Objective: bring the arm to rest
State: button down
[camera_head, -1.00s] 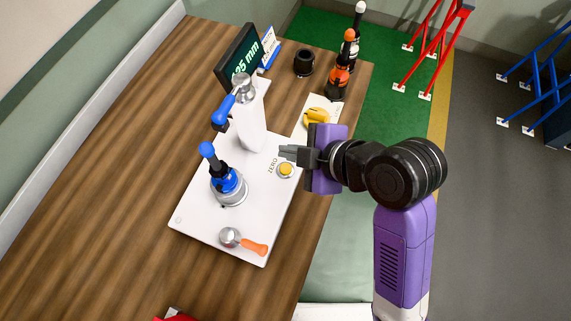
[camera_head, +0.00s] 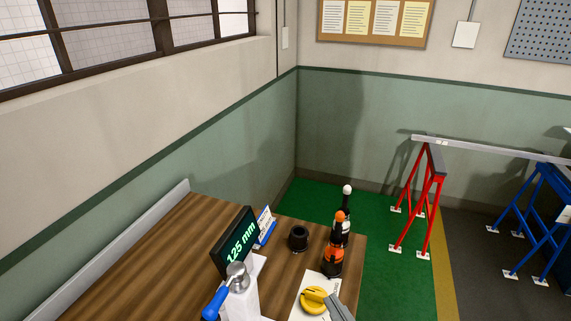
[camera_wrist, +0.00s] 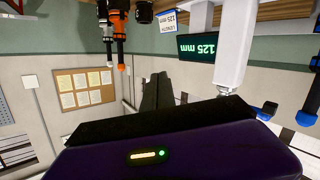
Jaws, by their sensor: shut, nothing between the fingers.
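My gripper (camera_wrist: 156,92) is shut and empty in the wrist view, its dark fingers together. In the head view only the grey finger tips (camera_head: 341,308) show at the bottom edge, beside a yellow object (camera_head: 314,300) on a white sheet. The rest of my arm is out of the head view. The wrist view is upside down, with the bench things along its top.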

jog(key=s+d+f+m+h+b, duration=0.1)
jog(key=s+d+f+m, duration=0.1)
jog(key=s, duration=0.7)
jog(key=s+d+f+m+h+b, duration=0.1)
jog(key=s+d+f+m+h, duration=0.1)
jog(key=s+d, duration=0.3)
jog(key=s+d+f+m+h+b, duration=0.1)
jog(key=s+d+f, duration=0.3)
jog(key=s, duration=1)
jog(key=shift+d+f+m+h, duration=0.2)
jog(key=shift+m+h, duration=0.4)
jog(key=shift+m, duration=0.2)
